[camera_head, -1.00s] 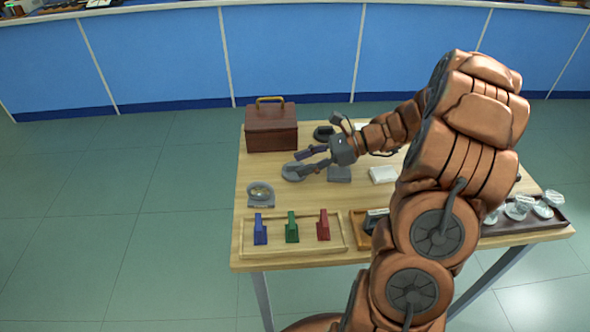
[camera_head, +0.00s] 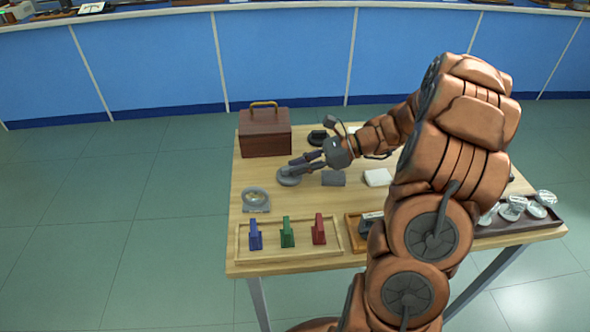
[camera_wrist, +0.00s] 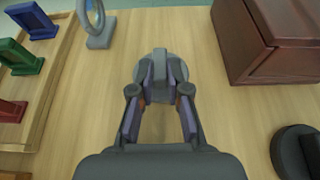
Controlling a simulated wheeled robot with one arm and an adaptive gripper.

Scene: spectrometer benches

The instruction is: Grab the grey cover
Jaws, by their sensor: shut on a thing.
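The grey cover (camera_head: 288,177) is a round grey disc with a raised upright grip, on the wooden table left of centre. In the wrist view the grey cover (camera_wrist: 171,66) is at the upper middle, partly hidden by the fingers. My gripper (camera_head: 291,166) reaches it from the right. In the wrist view my gripper (camera_wrist: 160,88) has its two fingertips closed on the raised grip from both sides. I cannot tell any gap between the cover and the table.
A brown case (camera_head: 265,133) with a yellow handle stands behind. A dark round piece (camera_head: 318,136) is near it. A grey ring stand (camera_head: 256,199) and a wooden tray (camera_head: 290,257) with blue, green and red holders are in front. A grey block (camera_head: 333,178) and white block (camera_head: 377,177) lie right.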

